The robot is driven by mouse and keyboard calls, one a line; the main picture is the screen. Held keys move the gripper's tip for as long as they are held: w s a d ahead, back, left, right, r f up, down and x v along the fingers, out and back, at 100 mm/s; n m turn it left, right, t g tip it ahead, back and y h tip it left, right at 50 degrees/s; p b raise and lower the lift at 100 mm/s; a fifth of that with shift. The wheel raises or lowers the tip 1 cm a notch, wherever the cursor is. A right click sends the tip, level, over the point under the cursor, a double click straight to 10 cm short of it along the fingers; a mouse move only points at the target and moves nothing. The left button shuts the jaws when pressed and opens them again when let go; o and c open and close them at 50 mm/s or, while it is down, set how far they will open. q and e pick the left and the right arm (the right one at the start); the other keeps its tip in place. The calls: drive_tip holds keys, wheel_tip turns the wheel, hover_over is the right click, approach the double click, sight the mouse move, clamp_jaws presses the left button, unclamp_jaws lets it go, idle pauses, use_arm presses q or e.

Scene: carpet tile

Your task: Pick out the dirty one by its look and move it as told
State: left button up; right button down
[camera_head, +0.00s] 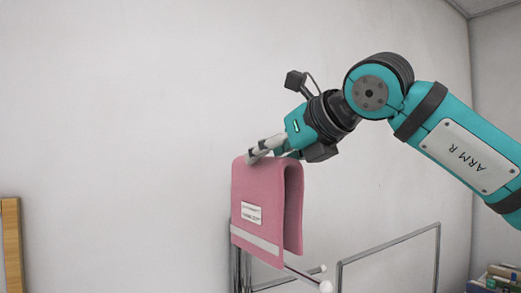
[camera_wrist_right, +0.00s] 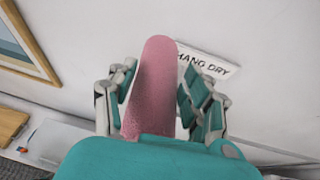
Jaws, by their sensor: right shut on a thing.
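A pink folded cloth (camera_head: 266,205) hangs draped in an upside-down U, with a pale stripe near its lower edge and a white label (camera_head: 251,213) whose print is too small to read. My right gripper (camera_head: 267,150) is shut on the cloth at its top fold. In the right wrist view the pink cloth (camera_wrist_right: 155,85) stands between the two fingers of the gripper (camera_wrist_right: 160,88). No stain shows on the visible side. My left gripper is not in view.
A metal rack (camera_head: 437,255) with white-tipped rods (camera_head: 326,286) stands below and behind the cloth; I cannot tell whether they touch. A white sign reading "HANG DRY" (camera_wrist_right: 205,60) shows beyond the cloth. Books (camera_head: 503,277) are at lower right. A framed picture (camera_wrist_right: 25,45) hangs left.

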drive_tip(key=shift+w+d+p, duration=0.35)
drive_tip(key=shift+w+d, duration=0.15)
drive_tip(key=shift+d, duration=0.1)
drive_tip(key=f, duration=0.1)
drive_tip(key=w+d+f+b, duration=0.1)
drive_tip(key=d+f+b, duration=0.1)
drive_tip(key=shift+w+f, duration=0.35)
drive_tip(key=shift+w, duration=0.05)
wheel_tip(320, 180, down, 15)
drive_tip(key=b, duration=1.4)
drive_tip(key=shift+r, duration=0.15)
drive_tip(key=shift+c, duration=2.4)
unclamp_jaws()
